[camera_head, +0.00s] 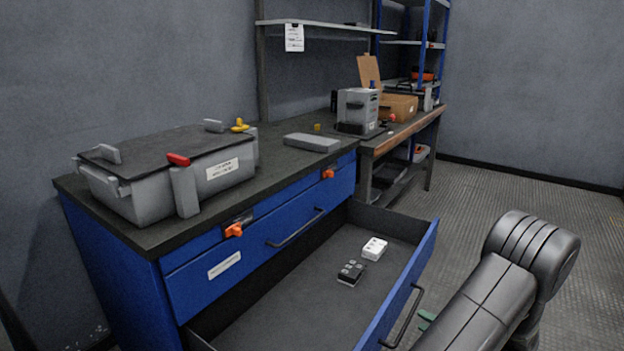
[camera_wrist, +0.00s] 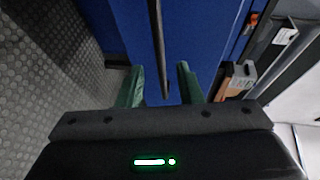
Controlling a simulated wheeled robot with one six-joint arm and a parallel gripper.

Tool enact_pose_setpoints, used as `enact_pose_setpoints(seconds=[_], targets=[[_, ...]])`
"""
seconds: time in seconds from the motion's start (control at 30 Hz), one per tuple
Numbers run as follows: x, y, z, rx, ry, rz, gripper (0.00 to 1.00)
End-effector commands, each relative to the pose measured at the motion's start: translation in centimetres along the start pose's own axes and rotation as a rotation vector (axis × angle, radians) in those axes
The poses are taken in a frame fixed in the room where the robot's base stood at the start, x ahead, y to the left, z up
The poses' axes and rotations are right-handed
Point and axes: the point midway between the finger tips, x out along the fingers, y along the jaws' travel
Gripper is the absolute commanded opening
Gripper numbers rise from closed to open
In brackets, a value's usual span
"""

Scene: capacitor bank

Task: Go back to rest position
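The lower drawer (camera_head: 425,245) of the blue cabinet stands pulled out, with a dark bar handle (camera_head: 405,318) on its front. My gripper (camera_wrist: 160,85) has two green fingers spread apart in the wrist view. The dark handle bar (camera_wrist: 157,40) runs lengthwise between them in that picture, with a visible gap on each side. In the camera_head view only a bit of green finger (camera_head: 426,318) shows beside the handle, low in the picture. My arm hides the rest of the gripper. Nothing is seen held.
A white block (camera_head: 374,248) and a black block (camera_head: 351,272) lie in the drawer. A grey case (camera_head: 150,185) with a red-topped latch stands on the cabinet. A wooden bench (camera_head: 400,132) is behind. The floor (camera_head: 490,195) to the right is clear.

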Motion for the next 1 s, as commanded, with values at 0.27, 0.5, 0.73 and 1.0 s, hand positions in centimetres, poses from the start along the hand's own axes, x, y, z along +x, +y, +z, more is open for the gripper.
enact_pose_setpoints(seconds=[0.27, 0.5, 0.73, 1.0], targets=[[4.7, 0.1, 0.1, -0.002, -0.002, -0.001, 0.33], [5.8, -0.1, 0.0, -0.001, 0.001, 0.000, 0.33], [5.8, -0.1, 0.0, -0.001, 0.001, 0.000, 0.33], [5.6, -0.2, 0.2, 0.006, -0.005, 0.006, 0.33]])
